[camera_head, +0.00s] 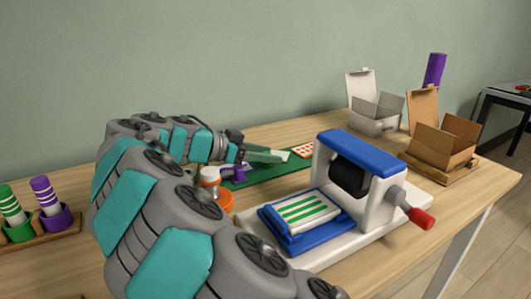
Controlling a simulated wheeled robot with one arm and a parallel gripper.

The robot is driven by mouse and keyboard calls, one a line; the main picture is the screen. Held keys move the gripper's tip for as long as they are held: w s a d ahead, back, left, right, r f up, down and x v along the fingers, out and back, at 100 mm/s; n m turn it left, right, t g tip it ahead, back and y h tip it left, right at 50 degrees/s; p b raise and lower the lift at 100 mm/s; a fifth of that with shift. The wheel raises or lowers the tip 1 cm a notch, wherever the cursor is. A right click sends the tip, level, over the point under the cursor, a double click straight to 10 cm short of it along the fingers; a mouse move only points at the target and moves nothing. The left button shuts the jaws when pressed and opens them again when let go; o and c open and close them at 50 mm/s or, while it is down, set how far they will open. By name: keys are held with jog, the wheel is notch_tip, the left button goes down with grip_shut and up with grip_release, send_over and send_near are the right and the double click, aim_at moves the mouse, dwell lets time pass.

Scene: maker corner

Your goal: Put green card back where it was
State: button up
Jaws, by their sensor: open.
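A white card with green stripes (306,209) lies flat on the blue bed (273,228) of a hand press (330,160). My gripper (240,149) is left of and behind the press, over the near-left part of a green mat (263,172). It is apart from the striped card. A pale green flat piece (268,155) shows just right of my gripper, above or on the mat; I cannot tell whether they touch. My gripper's fingers are small and partly hidden, but it is open.
A purple item (236,174) and a white-capped orange jar (209,176) stand close below my gripper. A card with orange dots (302,149) lies on the mat. Open white (375,118) and brown (444,146) boxes stand at the right. The press's red handle (421,219) sticks out right.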

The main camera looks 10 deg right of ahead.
jog(key=shift+r+p, duration=0.45)
jog(key=shift+r, duration=0.15)
jog(key=shift+a, duration=0.35)
jog(key=b+v, duration=0.1)
jog(key=v, duration=1)
jog(key=shift+s+a+b, duration=0.1)
jog(key=shift+b, duration=0.2)
